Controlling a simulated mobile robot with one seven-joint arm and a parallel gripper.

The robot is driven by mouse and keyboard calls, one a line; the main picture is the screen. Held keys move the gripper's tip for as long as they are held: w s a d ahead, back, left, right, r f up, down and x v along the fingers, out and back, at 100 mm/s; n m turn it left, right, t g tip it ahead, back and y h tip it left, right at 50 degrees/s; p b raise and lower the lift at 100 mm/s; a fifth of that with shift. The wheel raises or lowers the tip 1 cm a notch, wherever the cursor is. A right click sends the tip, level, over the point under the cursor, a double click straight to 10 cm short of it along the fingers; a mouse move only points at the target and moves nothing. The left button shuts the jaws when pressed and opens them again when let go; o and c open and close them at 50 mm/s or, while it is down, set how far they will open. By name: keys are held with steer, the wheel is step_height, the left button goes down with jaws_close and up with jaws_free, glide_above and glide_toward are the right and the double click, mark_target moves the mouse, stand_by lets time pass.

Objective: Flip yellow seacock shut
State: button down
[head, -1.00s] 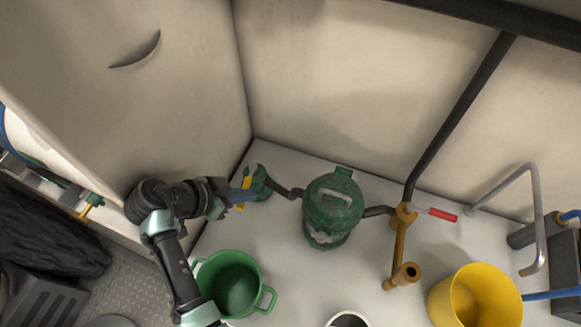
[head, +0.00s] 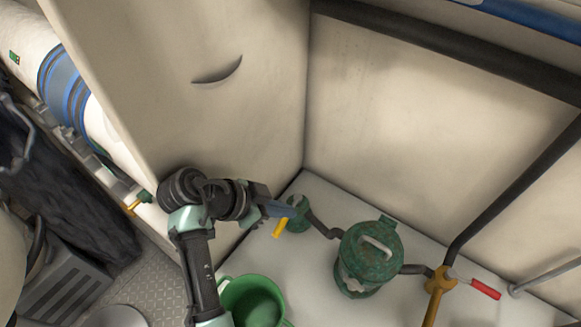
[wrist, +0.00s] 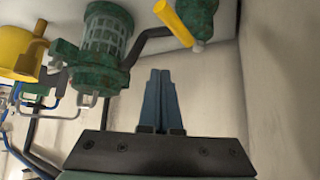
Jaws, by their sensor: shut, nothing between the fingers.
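The yellow seacock handle (head: 280,228) sticks out beside its weathered green valve body (head: 298,213) in the back corner, pointing toward the lower left in the head view. In the wrist view the yellow handle (wrist: 173,22) slants up and left from a pale pivot on the green body (wrist: 203,18). My gripper (head: 287,210) is shut and empty, its blue fingers overlapping part of the valve in the head view. In the wrist view the closed fingertips (wrist: 160,72) show below the handle, with a visible gap. Contact cannot be told from the head view.
A green strainer (head: 368,255) joins the seacock by a dark pipe. A green pot (head: 252,300) stands near my arm. The pale locker wall (head: 250,130) rises close behind my gripper.

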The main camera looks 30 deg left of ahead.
step_height(320, 180, up, 4)
steer(key=shift+s, duration=0.1)
stand_by(0.7)
